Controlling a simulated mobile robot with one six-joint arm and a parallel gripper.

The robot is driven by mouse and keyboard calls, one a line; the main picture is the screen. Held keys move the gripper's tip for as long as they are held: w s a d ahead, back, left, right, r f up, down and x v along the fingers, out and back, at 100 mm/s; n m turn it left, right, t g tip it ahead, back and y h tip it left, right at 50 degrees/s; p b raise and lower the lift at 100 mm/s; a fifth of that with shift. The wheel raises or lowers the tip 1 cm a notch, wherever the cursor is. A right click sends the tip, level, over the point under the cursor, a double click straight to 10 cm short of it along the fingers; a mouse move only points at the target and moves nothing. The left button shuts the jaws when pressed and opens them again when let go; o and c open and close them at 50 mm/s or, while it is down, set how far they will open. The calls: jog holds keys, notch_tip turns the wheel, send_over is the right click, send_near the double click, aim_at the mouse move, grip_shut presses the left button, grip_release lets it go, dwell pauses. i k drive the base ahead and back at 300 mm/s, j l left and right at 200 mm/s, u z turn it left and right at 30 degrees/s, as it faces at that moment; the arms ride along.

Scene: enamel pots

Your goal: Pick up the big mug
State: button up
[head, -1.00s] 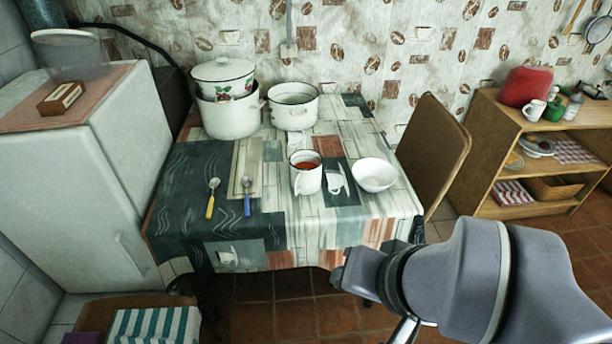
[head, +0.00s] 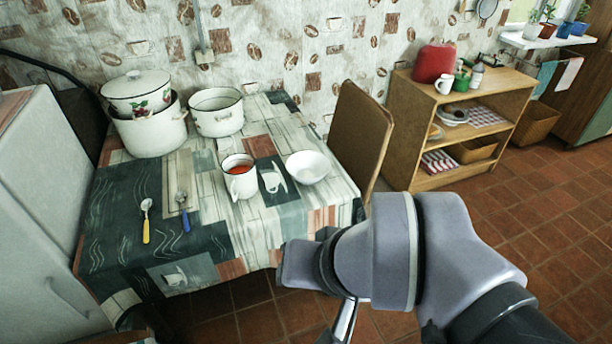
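The big mug (head: 244,184) is white with a dark rim and stands upright on the table (head: 215,235). Red-orange liquid shows inside it. Its handle is on the near side. My gripper (head: 345,322) shows only as a bit of metal below my grey wrist, in front of the table's near right edge and apart from the mug. Its fingertips are mostly hidden, so I cannot tell whether it is open or shut.
A white bowl (head: 308,168) stands right of the mug. Behind are an open pot (head: 217,122) and a pot stack (head: 152,134). Two spoons (head: 146,222) (head: 184,213) lie left. A chair (head: 357,135) stands at the table's right side. A smaller mug (head: 444,85) sits on the shelf unit (head: 400,125).

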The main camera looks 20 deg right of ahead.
aim_at(239, 170)
jog(key=i+j+u, duration=0.25)
jog(key=i, duration=0.3)
jog(key=i+u, duration=0.3)
jog(key=i, duration=0.25)
